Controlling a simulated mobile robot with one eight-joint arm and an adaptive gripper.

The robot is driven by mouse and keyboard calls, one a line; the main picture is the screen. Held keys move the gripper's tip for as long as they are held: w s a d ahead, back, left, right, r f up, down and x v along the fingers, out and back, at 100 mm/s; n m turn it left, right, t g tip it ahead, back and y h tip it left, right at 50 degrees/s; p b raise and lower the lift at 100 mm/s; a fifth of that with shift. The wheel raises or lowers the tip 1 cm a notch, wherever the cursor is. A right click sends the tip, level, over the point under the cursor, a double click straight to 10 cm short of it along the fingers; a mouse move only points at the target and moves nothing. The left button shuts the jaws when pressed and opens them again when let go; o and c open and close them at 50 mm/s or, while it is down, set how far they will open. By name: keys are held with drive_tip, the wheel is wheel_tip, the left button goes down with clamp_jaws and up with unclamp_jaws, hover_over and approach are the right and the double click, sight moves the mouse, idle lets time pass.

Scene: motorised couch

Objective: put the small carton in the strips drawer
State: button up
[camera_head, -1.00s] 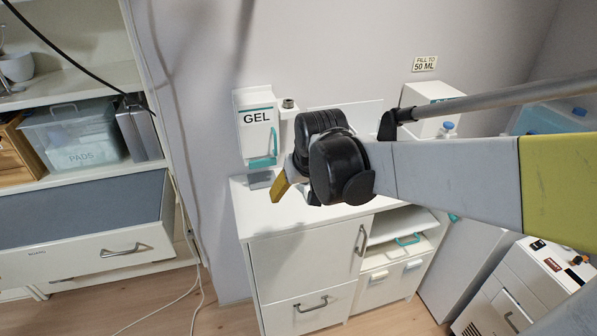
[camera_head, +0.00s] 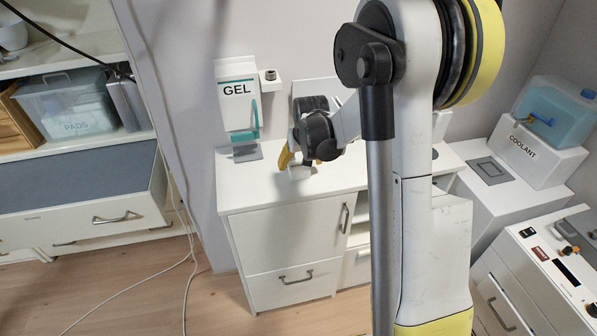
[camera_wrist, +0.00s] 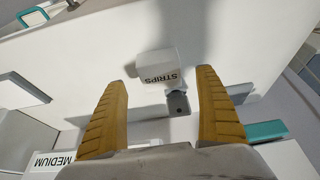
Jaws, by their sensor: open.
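A small white carton (camera_wrist: 156,66) marked STRIPS, its lettering upside down in the wrist view, is on the white counter. In the head view a small white shape just below my gripper appears to be the same carton (camera_head: 299,173). My gripper (camera_wrist: 160,80) is open, with its two yellow fingers apart and the carton just beyond the gap between their tips. In the head view one yellow finger (camera_head: 285,157) shows above the counter. The white cabinet (camera_head: 280,238) below has handled fronts. I cannot read a strips label on any drawer; my arm hides part of the cabinet.
A GEL dispenser (camera_head: 238,105) hangs on the wall behind the counter (camera_head: 240,190). A box marked MEDIUM (camera_wrist: 52,161) shows in the wrist view. A COOLANT unit (camera_head: 545,150) is at right, and shelves with a PADS bin (camera_head: 70,110) are at left.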

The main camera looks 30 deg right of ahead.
sight(299, 166)
drive_tip(key=b+x, duration=0.2)
drive_tip(key=x, duration=0.3)
drive_tip(key=shift+s, duration=0.1)
drive_tip(key=shift+r, duration=0.1)
drive_tip(key=c, duration=1.3)
